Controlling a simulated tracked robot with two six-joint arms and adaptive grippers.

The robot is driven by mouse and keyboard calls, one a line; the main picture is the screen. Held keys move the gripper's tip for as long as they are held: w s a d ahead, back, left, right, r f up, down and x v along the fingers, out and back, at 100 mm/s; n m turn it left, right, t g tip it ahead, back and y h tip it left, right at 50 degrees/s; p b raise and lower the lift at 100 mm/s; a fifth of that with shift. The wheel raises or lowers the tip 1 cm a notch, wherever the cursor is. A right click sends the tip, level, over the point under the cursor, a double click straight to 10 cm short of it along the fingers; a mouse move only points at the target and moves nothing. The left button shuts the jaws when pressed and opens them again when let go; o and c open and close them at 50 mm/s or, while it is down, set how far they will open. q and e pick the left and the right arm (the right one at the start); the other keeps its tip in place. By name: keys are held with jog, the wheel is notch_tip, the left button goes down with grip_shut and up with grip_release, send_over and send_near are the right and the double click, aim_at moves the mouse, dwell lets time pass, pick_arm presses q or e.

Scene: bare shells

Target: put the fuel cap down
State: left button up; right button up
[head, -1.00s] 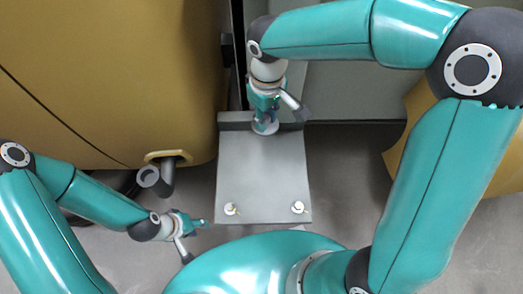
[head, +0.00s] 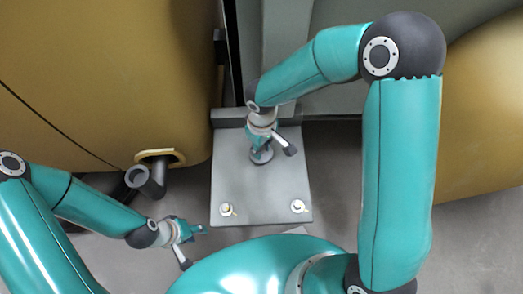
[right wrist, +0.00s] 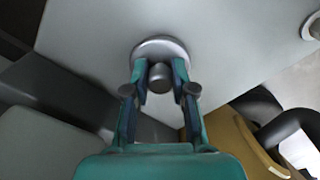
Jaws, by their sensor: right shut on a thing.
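The fuel cap is a grey round disc with a dark knob, seen in the right wrist view (right wrist: 160,45) and small in the head view (head: 262,158). My right gripper (head: 262,149) is shut on its knob; in the right wrist view (right wrist: 160,80) the two fingers press on it from both sides. The cap is over the back middle part of a grey plate (head: 240,185); whether it touches the plate I cannot tell. My left gripper (head: 203,229) hangs empty left of the plate's front corner; its finger gap is too small to judge.
Two small pale fittings, a left one (head: 227,209) and a right one (head: 298,206), stand near the plate's front edge. A dark filler pipe (head: 152,183) sticks out of the yellow body (head: 110,80) at left. The plate's middle is bare.

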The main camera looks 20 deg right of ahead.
jog(key=shift+f, duration=0.8)
jog(key=shift+f, duration=0.1)
jog(key=o, duration=0.9)
jog(key=shift+o, duration=0.2)
jog(key=shift+r, duration=0.6)
notch_tip(320, 180, up, 11)
jog(key=p, duration=0.3)
